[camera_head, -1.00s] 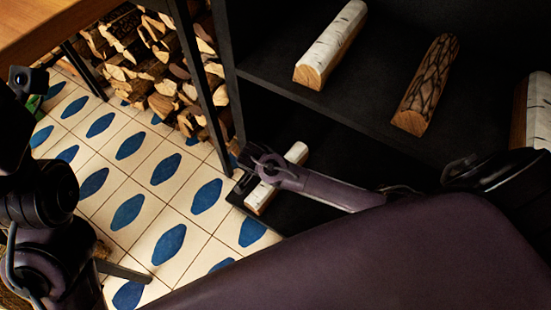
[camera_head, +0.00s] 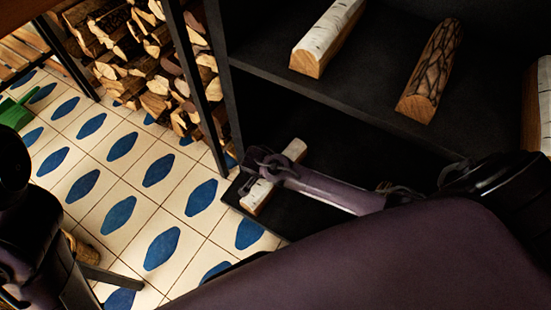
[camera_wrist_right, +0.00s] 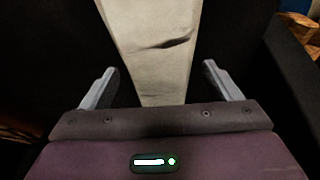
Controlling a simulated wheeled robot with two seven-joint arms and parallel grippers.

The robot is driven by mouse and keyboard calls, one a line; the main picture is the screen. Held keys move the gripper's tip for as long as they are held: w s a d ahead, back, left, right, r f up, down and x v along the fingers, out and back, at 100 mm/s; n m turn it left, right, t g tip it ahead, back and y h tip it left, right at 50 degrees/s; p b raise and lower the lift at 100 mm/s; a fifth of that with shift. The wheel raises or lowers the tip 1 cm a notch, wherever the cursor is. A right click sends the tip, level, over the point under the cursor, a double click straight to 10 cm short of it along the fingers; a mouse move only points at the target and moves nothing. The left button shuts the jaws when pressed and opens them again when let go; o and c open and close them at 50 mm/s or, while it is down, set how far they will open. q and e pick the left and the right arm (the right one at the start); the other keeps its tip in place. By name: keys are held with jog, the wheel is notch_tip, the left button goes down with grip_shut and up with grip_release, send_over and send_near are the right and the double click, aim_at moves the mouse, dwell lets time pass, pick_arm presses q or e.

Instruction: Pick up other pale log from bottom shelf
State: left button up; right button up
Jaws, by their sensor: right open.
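A pale birch log (camera_head: 257,197) lies on the black bottom shelf, partly hidden behind my right gripper (camera_head: 266,165). In the right wrist view the same log (camera_wrist_right: 150,28) runs between the two fingers of my right gripper (camera_wrist_right: 159,70). The fingers are open, with one on each side of the log and dark gaps between. I cannot tell how far above the log they are. My left gripper is out of view; only dark parts of my left arm show at the left edge.
The upper shelf (camera_head: 350,95) overhangs and holds a white birch log (camera_head: 327,38), a dark-barked log (camera_head: 430,75) and another pale log (camera_head: 544,105) at the right edge. A shelf post (camera_head: 198,85) and stacked firewood (camera_head: 140,55) stand left. Tiled floor (camera_head: 150,200) lies open.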

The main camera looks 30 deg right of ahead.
jog(key=shift+f, duration=0.25)
dwell(0.4)
jog(key=c, duration=1.5)
jog(key=shift+r, duration=0.2)
